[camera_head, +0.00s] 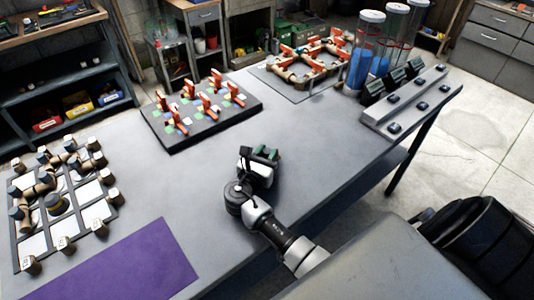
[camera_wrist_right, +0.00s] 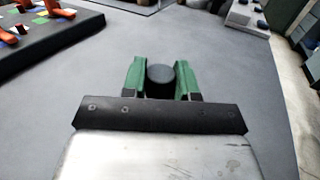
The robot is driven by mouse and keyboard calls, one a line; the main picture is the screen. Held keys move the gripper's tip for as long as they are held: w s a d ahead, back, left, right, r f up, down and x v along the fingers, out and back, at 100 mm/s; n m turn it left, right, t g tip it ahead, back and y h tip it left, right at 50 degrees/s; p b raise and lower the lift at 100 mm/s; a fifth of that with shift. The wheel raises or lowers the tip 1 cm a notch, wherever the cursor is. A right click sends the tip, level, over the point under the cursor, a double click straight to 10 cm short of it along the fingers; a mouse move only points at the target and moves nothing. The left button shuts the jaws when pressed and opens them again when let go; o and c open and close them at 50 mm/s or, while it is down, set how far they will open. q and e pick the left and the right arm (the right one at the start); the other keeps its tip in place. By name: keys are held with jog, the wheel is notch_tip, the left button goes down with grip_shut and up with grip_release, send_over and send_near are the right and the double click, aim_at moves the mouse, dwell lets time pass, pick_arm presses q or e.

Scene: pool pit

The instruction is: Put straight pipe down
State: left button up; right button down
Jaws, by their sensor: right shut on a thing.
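My right gripper (camera_head: 267,154) is over the open middle of the grey table, with its green fingers pointing away from me. In the right wrist view, the gripper (camera_wrist_right: 161,82) is shut on the straight pipe (camera_wrist_right: 160,74), of which only a dark round end shows between the green fingers. The pipe's length is hidden, and I cannot tell whether it touches the table. In the head view I cannot make out the pipe. My left gripper is not in view.
A grid tray (camera_head: 108,213) with several pipe pieces is at the left, beside a purple mat (camera_head: 125,268). A dark board (camera_head: 172,143) with orange-handled valves and an assembled pipe loop (camera_head: 300,62) are farther back. Clear cylinders (camera_head: 367,45) and a switch panel (camera_head: 440,92) stand at right.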

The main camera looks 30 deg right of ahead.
jog(key=shift+f, duration=0.15)
jog(key=c, duration=0.9)
grip_release()
jog(key=shift+o, duration=0.2)
